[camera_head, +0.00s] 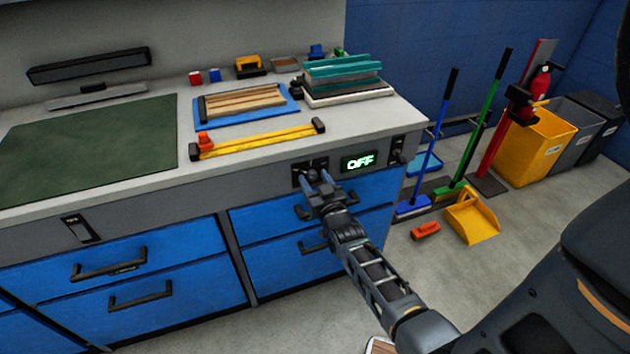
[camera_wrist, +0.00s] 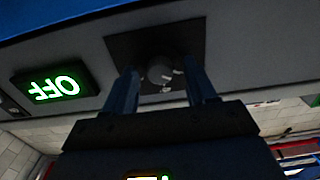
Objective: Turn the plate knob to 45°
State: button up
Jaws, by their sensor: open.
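The plate knob (camera_head: 312,174) is a small dark round knob on a black square plate on the counter's front panel. In the wrist view the knob (camera_wrist: 159,73) shows between my two fingers, with small pale marks around it. The display (camera_head: 360,161) beside it reads OFF in green, and it also shows in the wrist view (camera_wrist: 52,87). My gripper (camera_head: 317,183) is open, with one blue finger on each side of the knob. I cannot tell whether the fingers touch it.
Blue drawers with black handles (camera_head: 313,241) lie below the panel. A black switch (camera_head: 397,150) sits right of the display. The worktop holds a yellow bar tool (camera_head: 258,141), a blue tray of wooden strips (camera_head: 200,118) and stacked panels (camera_head: 345,83). Brooms and bins stand at right.

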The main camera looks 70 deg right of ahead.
grip_shut()
dwell(0.5)
jog(key=shift+f+m+b, duration=0.1)
jog(key=shift+m+b, duration=0.2)
jog(key=shift+m, duration=0.1)
jog(key=m+b, duration=0.2)
jog(key=m, duration=0.2)
jog(key=shift+m, duration=0.4)
jog(key=m+b, duration=0.2)
jog(key=m, duration=0.3)
jog(key=shift+m, duration=0.4)
jog(key=shift+m+b, duration=0.3)
